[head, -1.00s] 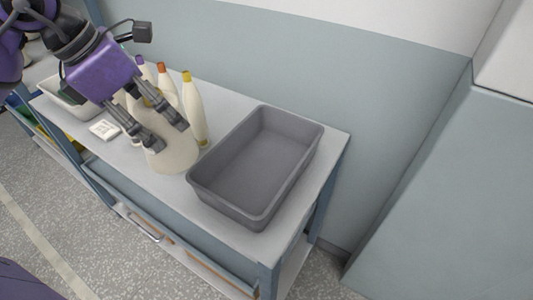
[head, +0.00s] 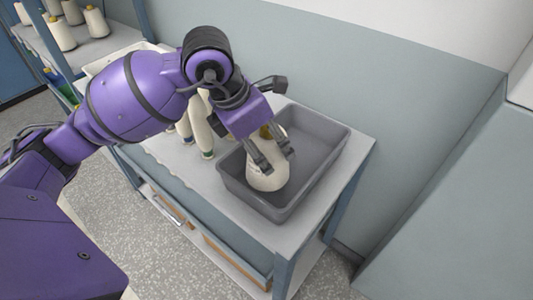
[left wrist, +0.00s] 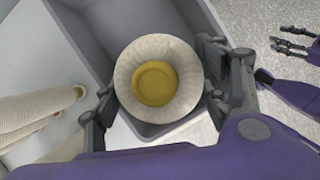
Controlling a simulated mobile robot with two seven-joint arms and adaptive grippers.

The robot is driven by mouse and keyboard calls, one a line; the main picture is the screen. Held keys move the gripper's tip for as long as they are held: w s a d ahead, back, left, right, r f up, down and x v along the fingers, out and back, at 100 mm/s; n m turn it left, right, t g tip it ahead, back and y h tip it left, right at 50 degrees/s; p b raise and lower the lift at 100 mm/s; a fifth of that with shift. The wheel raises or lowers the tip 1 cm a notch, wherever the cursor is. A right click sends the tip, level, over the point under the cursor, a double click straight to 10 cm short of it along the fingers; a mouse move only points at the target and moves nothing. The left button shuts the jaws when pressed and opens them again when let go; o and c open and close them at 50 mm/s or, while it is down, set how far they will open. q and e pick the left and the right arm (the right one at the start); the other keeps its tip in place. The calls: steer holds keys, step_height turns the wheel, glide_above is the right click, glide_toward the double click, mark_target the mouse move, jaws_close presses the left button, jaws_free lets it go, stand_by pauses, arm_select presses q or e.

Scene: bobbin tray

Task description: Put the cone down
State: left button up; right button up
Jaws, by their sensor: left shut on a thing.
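The cream cone (head: 266,177) with a yellow tip is held by my left gripper (head: 272,163), whose fingers close on its two sides. It is upright over the near left part of the grey tray (head: 318,190); I cannot tell whether its base touches the tray floor. In the left wrist view the cone (left wrist: 128,72) is seen from above, its yellow top between the fingers, with the tray (left wrist: 85,45) around and behind it. My right gripper (left wrist: 290,42) shows at the right edge of that view, apart from the cone, fingers parted and empty.
Several cream cones (head: 204,135) stand on the table left of the tray, partly hidden by my arm. A shelf with more cones (head: 97,22) is at the upper left. The far part of the tray is free. A wall stands behind the table.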

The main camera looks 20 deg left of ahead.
arm_select(q)
steer(key=shift+d+f, duration=0.2)
steer(key=shift+f, duration=1.5)
steer(key=shift+f, duration=0.1)
steer(key=o, duration=1.5)
steer(key=shift+c, duration=0.2)
steer(key=shift+f, duration=0.1)
steer(key=shift+a+r, duration=0.1)
steer(key=shift+r, duration=0.4)
steer(key=v, duration=1.1)
steer(key=shift+r, duration=0.15)
